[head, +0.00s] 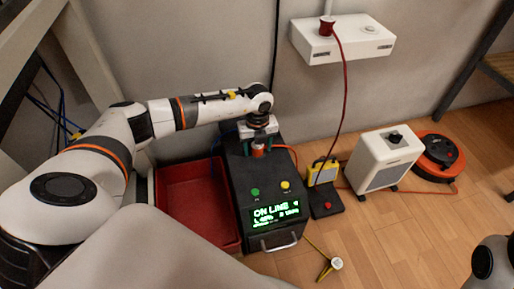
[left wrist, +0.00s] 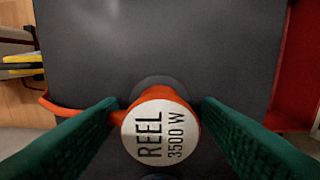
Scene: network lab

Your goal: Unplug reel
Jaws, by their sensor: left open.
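The reel plug is orange with a white round face reading "REEL 3500 W" (left wrist: 160,135). It sits in the top of the dark power unit (head: 238,180), whose lit screen reads "ON LINE". In the head view the orange plug (head: 258,152) shows just under my left gripper (head: 259,143). In the left wrist view the green fingers of my left gripper (left wrist: 160,128) stand open, one on each side of the plug, with the face between them. Contact cannot be told. An orange cord leaves the plug. The orange cable reel (head: 438,156) lies on the floor at right. My right gripper is not in view.
A red tray (head: 192,168) stands left of the unit. A yellow block on a black base (head: 323,173) and a white heater (head: 383,160) stand to its right. A white wall box (head: 342,43) holds a red plug with a hanging cord. A small yellow-corded plug (head: 336,263) lies in front.

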